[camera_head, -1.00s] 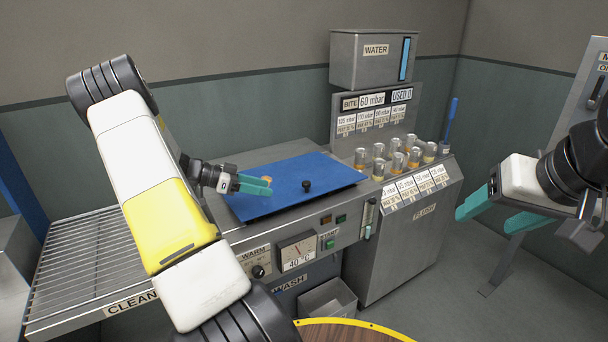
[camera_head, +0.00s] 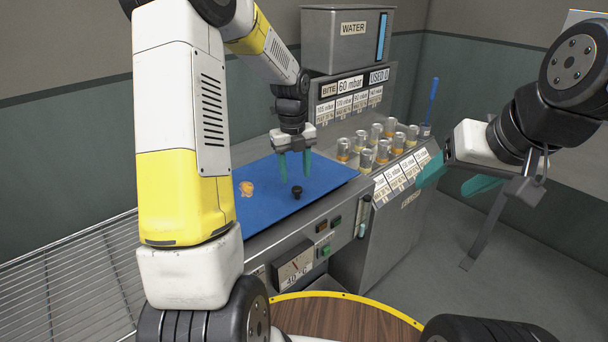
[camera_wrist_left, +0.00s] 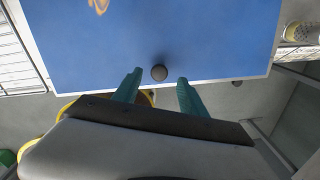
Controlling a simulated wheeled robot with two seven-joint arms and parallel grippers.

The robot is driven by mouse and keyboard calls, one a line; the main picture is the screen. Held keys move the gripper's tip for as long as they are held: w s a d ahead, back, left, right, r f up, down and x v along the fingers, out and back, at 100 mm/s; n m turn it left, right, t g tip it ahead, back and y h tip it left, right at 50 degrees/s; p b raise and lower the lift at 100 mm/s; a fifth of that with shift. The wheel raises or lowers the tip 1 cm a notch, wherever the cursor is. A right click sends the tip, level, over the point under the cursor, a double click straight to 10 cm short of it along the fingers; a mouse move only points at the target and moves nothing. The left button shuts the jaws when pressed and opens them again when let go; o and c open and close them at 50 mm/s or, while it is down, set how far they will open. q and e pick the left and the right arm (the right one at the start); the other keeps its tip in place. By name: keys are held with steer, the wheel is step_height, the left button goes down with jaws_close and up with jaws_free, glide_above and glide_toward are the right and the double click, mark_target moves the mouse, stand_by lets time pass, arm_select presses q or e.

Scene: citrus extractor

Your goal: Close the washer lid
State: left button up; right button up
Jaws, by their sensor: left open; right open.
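The washer lid (camera_head: 322,191) is a flat blue panel lying on top of the wash unit, with a small black knob (camera_head: 297,192) near its front edge. It lies flat in the head view; part of it is hidden behind my left arm. The lid also shows in the left wrist view (camera_wrist_left: 200,40), with the knob (camera_wrist_left: 159,72) between and beyond the fingertips. My left gripper (camera_head: 296,180) points down over the lid close to the knob, open with teal fingers apart and empty. My right gripper (camera_head: 447,184) is open and empty, in the air at the right.
Several glass jars (camera_head: 366,160) stand on the unit to the right, below a water tank (camera_head: 347,40). A wire rack (camera_head: 70,290) is at left.

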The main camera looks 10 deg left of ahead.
mark_target(296, 187)
arm_select(q)
step_height(296, 187, down, 6)
steer(key=shift+d+r, duration=0.1)
jaws_close()
stand_by(0.4)
stand_by(1.1)
